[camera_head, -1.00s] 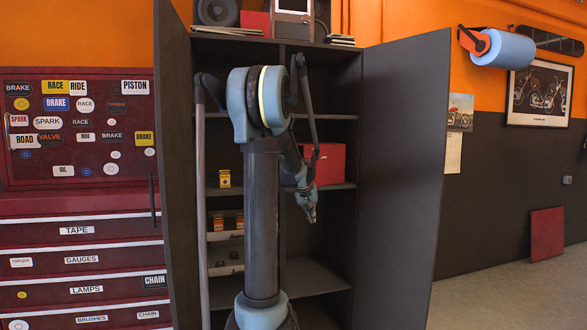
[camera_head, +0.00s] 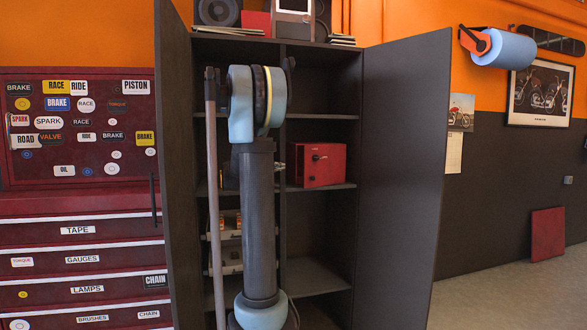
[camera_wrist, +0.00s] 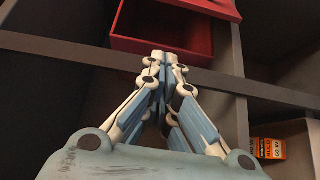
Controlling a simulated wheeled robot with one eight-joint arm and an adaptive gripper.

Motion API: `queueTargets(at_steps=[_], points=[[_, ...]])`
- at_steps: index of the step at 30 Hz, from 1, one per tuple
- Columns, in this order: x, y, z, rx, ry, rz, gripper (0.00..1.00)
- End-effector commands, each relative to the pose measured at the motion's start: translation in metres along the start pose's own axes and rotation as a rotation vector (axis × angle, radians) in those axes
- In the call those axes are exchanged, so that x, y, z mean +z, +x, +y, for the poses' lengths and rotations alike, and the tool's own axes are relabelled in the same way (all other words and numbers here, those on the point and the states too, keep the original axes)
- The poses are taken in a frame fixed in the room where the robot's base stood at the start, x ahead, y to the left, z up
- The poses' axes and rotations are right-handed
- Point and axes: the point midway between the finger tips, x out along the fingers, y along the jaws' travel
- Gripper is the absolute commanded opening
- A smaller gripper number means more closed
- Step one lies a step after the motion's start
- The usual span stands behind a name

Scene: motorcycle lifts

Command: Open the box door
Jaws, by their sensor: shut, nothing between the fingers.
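The red box (camera_head: 322,165) stands on a middle shelf on the right side of the open cabinet. In the head view its red door (camera_head: 327,158) faces me with a dark handle. The wrist view shows the box (camera_wrist: 160,46) with a dark hollow inside its red rim. A red panel (camera_wrist: 208,7) juts from it at the top, so the door looks at least partly open; how far I cannot tell. My gripper (camera_wrist: 166,60) is shut and empty, its tips just below the box's rim in the wrist view. The head view hides it behind my arm.
The tall dark cabinet has both doors (camera_head: 402,180) swung wide. A shelf edge (camera_wrist: 130,65) crosses just behind my fingers in the wrist view. A small orange bulb carton (camera_wrist: 269,148) stands at the lower right there. A red tool chest (camera_head: 78,230) is on the left.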

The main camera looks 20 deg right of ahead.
Motion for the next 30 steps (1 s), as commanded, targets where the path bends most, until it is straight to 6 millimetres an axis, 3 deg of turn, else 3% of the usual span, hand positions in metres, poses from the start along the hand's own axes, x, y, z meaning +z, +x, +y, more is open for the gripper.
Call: queueTargets(at_steps=[7,24,30], points=[[-0.003,0.015,0.004,0.014,-0.010,0.004,0.00],[-0.002,0.101,0.004,0.013,-0.009,0.003,0.00],[0.020,0.091,0.004,0.013,-0.009,0.004,0.00]])
